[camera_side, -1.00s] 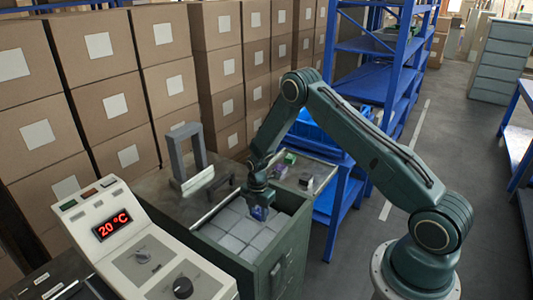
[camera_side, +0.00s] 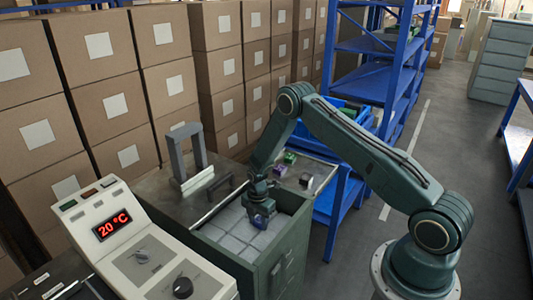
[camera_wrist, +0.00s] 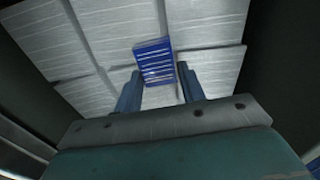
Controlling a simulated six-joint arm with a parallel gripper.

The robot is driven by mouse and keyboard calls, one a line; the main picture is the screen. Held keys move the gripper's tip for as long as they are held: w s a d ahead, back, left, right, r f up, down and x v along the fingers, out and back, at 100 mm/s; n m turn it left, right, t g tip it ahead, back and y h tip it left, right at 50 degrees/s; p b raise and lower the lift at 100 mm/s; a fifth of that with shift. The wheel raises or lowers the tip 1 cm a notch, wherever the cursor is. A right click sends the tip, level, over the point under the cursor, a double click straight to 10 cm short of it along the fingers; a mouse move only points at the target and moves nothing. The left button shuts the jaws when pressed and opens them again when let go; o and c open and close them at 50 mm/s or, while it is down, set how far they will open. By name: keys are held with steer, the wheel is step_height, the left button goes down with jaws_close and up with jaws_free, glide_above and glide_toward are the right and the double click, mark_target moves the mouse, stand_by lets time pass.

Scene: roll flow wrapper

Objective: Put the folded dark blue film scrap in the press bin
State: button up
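The folded dark blue film scrap (camera_side: 262,222) is at the tip of my gripper (camera_side: 261,212), over the pale blocks inside the open-topped dark green bin (camera_side: 292,232), which I take for the press bin. In the wrist view the scrap (camera_wrist: 154,61) shows as a ribbed blue piece between my gripper's two fingertips (camera_wrist: 158,72), which close against its sides. The pale blocks lie just below it. Whether the scrap touches them I cannot tell.
A green piece (camera_side: 290,158) and a small dark piece with a pale top (camera_side: 305,179) lie on the worktop behind the bin. A grey upright frame (camera_side: 188,155) stands left of them. The control panel (camera_side: 140,250) reading 20 °C is at front left.

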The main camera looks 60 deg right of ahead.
mark_target(258, 222)
steer(key=shift+o, duration=1.3)
steer(key=shift+r, duration=0.15)
step_height(258, 222, up, 12)
